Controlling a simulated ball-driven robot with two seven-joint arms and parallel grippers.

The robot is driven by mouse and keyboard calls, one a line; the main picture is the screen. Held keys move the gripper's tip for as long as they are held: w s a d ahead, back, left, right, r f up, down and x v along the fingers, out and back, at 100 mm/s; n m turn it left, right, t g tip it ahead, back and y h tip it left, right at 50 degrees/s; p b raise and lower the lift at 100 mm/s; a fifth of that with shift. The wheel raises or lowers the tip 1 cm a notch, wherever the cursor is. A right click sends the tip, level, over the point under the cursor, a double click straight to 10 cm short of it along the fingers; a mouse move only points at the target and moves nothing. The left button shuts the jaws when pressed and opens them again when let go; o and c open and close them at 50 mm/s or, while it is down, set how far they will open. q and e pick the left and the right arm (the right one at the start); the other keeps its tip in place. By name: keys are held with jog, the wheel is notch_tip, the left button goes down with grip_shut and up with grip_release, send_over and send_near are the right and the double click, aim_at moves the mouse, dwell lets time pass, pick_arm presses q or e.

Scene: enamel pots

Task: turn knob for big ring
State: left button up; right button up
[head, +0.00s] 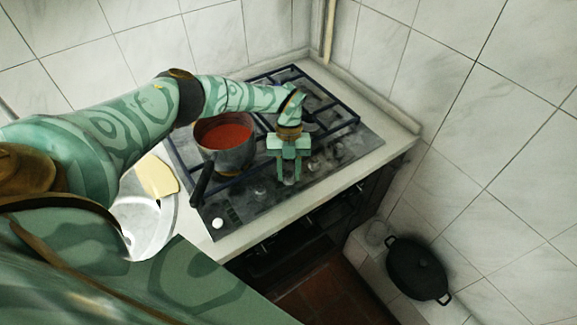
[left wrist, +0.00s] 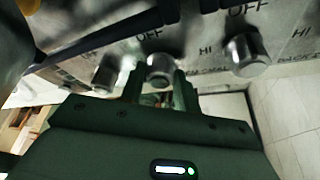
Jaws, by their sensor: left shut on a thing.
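My left gripper (head: 289,177) points down at the row of knobs along the front of the dark stove top (head: 325,165). In the left wrist view its two fingers (left wrist: 157,88) are shut on the sides of a silver knob (left wrist: 160,69), the middle one of three in view. "OFF" is printed behind this knob. One knob (left wrist: 105,73) stands to its left and another (left wrist: 247,55) to its right, with "OFF" and "HI" marks nearby. The gripper and arm hide part of the stove in the head view. Which ring the held knob serves cannot be told. My right gripper is out of view.
A pot (head: 232,158) with red contents stands on the stove left of my gripper, its dark handle reaching toward the front. A sink (head: 150,222) with a yellowish item (head: 157,177) lies at left. A black lidded pot (head: 417,270) stands low at right. Tiled walls close the corner.

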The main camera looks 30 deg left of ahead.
pick_arm(q)
jog(key=shift+a+r+n+t+h+p, duration=0.15)
jog(key=shift+n+t+h+p, duration=0.15)
jog(key=shift+n+p, duration=0.55)
jog(key=shift+n, duration=0.25)
jog(key=o, duration=1)
jog(key=v, duration=1.6)
